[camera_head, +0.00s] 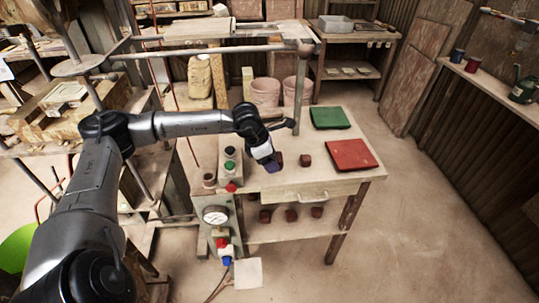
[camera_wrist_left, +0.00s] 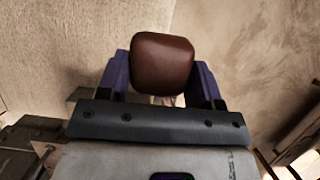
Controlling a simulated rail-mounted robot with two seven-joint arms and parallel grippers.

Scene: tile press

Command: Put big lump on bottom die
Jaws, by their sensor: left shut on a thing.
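My left gripper (camera_head: 273,164) is at the work table, over its left part. In the left wrist view its two purple fingers are shut on a smooth reddish-brown lump (camera_wrist_left: 162,62), one on each side. In the head view this lump (camera_head: 279,158) shows partly behind the fingers. Another brown lump (camera_head: 305,160) lies on the table just to the right. I cannot tell from size alone which lump is the big one. A pale block with a framed plate (camera_head: 66,93) stands at the left, perhaps the bottom die. My right gripper is not in view.
A green tile (camera_head: 330,117) and a red tile (camera_head: 352,155) lie on the table's right side. Several lumps (camera_head: 291,215) sit on the shelf below. Pink buckets (camera_head: 265,91) stand behind. A post (camera_head: 301,90) and a gauge panel (camera_head: 216,215) are close by.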

